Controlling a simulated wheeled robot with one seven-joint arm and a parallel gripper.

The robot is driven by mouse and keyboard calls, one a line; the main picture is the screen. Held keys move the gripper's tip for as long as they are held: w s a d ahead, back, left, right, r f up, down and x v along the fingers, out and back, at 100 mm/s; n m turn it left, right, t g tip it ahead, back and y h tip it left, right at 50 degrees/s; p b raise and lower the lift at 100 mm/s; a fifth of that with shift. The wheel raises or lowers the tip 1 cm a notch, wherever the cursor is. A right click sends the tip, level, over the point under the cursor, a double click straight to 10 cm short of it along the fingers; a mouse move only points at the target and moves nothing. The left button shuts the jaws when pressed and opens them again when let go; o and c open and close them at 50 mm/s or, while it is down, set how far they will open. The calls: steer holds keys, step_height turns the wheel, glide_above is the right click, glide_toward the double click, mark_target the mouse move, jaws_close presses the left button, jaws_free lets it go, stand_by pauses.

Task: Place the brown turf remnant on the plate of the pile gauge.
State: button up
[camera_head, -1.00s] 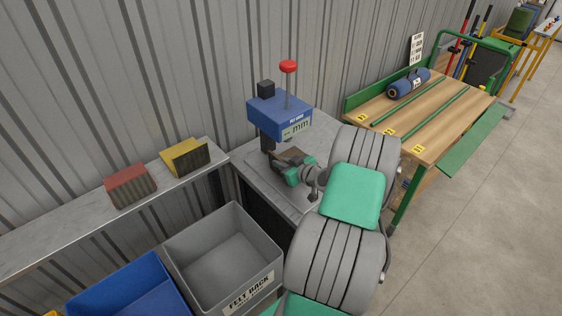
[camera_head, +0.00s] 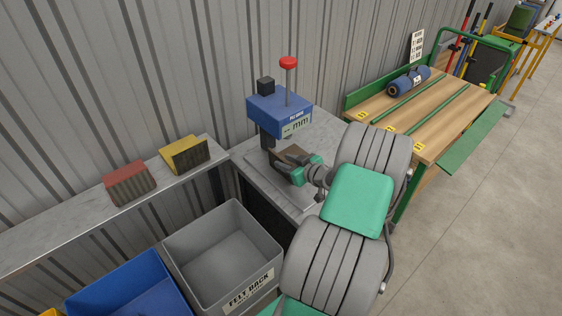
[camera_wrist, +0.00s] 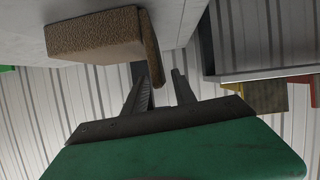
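The brown turf remnant (camera_head: 291,153) is at the plate (camera_head: 270,178) of the pile gauge (camera_head: 280,112), below the blue head. In the wrist view the brown turf remnant (camera_wrist: 97,36) lies beyond the fingertips, up and to the left, against the pale plate surface. My gripper (camera_head: 303,170) is just in front of it at the plate's right side. Part of the remnant is hidden behind the gripper in the head view.
A red-topped remnant (camera_head: 129,182) and a yellow-topped one (camera_head: 184,155) stand on the shelf (camera_head: 60,222) at left. A grey felt-back bin (camera_head: 222,258) and a blue bin (camera_head: 130,290) are below. A wooden bench (camera_head: 425,112) with a blue roll stands at right.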

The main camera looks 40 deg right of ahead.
steer(key=b+v, duration=0.1)
steer(key=v, duration=0.7)
steer(key=w+a+r+n+g+y, duration=0.1)
steer(key=w+a+g, duration=0.15)
steer(key=a, duration=0.75)
steer(key=w+a+r+n+g+y, duration=0.15)
steer(key=a+g, duration=0.25)
steer(key=a, duration=0.7)
steer(key=s+a+r+m+g+h, duration=0.2)
steer(key=s+a+r, duration=0.4)
steer(key=s+a, duration=0.5)
steer(key=shift+s+a+m+g, duration=0.4)
steer(key=shift+s+m+g, duration=0.25)
steer(key=shift+s+g, duration=0.15)
